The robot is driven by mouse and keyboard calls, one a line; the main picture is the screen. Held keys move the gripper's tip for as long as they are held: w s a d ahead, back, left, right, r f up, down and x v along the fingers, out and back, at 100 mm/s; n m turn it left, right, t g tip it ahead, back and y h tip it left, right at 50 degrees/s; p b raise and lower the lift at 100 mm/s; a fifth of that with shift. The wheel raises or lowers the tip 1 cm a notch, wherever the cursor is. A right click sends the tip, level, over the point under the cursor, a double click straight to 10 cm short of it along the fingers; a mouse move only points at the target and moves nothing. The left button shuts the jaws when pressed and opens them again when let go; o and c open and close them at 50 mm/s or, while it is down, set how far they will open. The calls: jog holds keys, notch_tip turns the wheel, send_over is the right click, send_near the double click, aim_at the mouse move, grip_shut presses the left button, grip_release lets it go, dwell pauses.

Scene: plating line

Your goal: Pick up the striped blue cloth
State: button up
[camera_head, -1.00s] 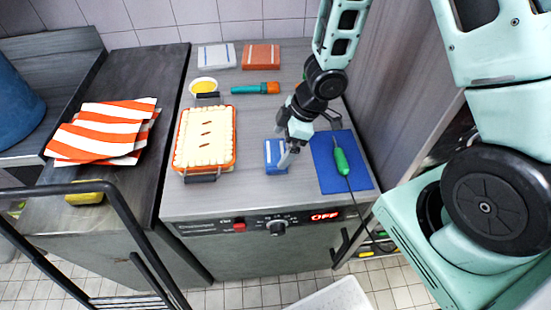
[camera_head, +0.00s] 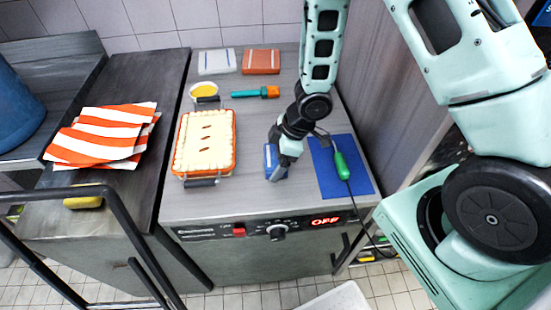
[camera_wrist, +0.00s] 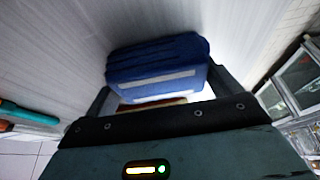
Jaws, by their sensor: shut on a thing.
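The striped blue cloth (camera_head: 269,157) is a small folded blue pad with a white stripe, at the front middle of the grey counter. My gripper (camera_head: 275,168) points down over it and partly hides it. In the wrist view the cloth (camera_wrist: 155,58) sits between the two fingers of my gripper (camera_wrist: 160,90), which are shut on its sides. I cannot tell whether the cloth is clear of the counter.
A pie in an orange dish (camera_head: 233,150) stands left of the cloth. A blue mat (camera_head: 326,178) with a green-handled tool (camera_head: 341,165) lies right. Behind are a teal brush (camera_head: 250,94), a yellow-filled bowl (camera_head: 204,90), a grey cloth (camera_head: 217,62) and an orange cloth (camera_head: 261,61).

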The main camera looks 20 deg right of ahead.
aim_at(275, 156)
notch_tip(275, 156, up, 10)
jog(key=p, duration=0.4)
jog(key=shift+o, duration=0.4)
